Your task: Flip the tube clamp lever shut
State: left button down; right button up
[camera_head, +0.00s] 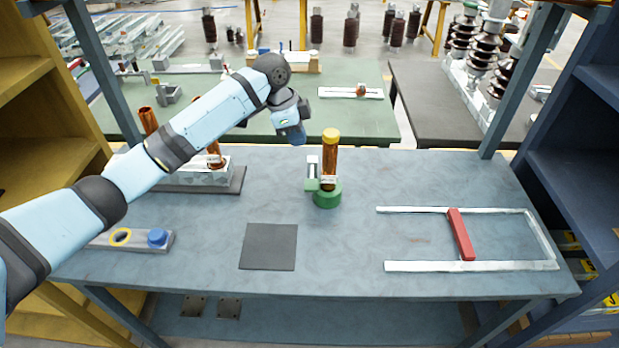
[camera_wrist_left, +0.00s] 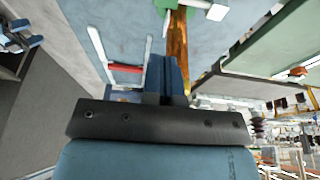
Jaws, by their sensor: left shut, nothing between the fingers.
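A brown tube (camera_head: 330,158) with a yellow cap (camera_head: 331,134) stands upright in a green base (camera_head: 327,197) at the middle of the table. A pale clamp (camera_head: 327,181) sits around or against its lower part. A light upright piece (camera_head: 313,164) at its left may be the lever; its exact position is too small to tell. Contact cannot be told.
A dark square mat (camera_head: 268,247) lies in front. A metal frame with a red bar (camera_head: 461,234) lies at right. A grey block with a blue knob (camera_head: 157,238) is at left, below my left arm. A metal fixture (camera_head: 195,176) stands behind.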

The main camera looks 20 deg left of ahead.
dwell(0.3)
pick_arm(q)
jog(key=p, duration=0.2)
send_near(313, 187)
jog(key=x, duration=0.5)
jog(key=shift+w+d+f, duration=0.1)
jog(key=shift+d+f, duration=0.05)
jog(key=shift+d, duration=0.05)
jog(key=shift+f, duration=0.7)
